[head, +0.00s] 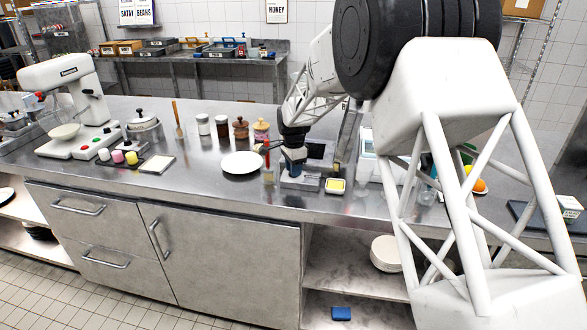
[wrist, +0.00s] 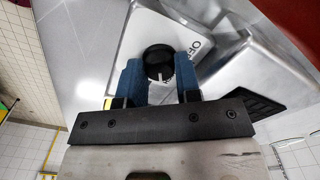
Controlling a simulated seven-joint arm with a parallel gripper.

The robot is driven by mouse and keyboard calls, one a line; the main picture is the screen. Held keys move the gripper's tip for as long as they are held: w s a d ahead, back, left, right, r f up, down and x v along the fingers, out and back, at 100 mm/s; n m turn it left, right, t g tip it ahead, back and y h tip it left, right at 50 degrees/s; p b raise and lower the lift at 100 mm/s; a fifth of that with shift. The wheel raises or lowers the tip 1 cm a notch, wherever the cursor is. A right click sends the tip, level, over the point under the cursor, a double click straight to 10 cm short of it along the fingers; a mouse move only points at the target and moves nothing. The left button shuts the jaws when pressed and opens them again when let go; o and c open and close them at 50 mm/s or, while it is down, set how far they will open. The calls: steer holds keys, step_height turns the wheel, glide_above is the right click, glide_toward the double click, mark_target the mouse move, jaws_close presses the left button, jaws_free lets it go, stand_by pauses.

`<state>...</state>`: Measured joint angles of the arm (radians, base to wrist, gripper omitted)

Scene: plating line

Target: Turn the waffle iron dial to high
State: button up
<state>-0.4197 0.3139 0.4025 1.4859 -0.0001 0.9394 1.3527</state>
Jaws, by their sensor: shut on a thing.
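The waffle iron dial (wrist: 157,58) is a round black knob with a white pointer line, on a pale plate of the waffle iron (wrist: 215,22). Letters that seem to read "OFF" show to its right in the wrist view. My gripper (wrist: 160,78) has blue fingers on both sides of the dial and is shut on it. In the head view my gripper (head: 293,166) reaches down to the front of the waffle iron (head: 300,183), and the dial is hidden there. The high mark cannot be made out.
A white plate (head: 242,162) lies left of the waffle iron. A yellow-topped dish (head: 336,186) stands close at its right. Jars (head: 240,127) stand behind the plate. A mixer (head: 62,90) is at the far left. The counter front between is mostly clear.

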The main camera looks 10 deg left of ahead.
steer(key=o, duration=0.6)
steer(key=shift+o, duration=0.2)
steer(key=shift+r, duration=3.9)
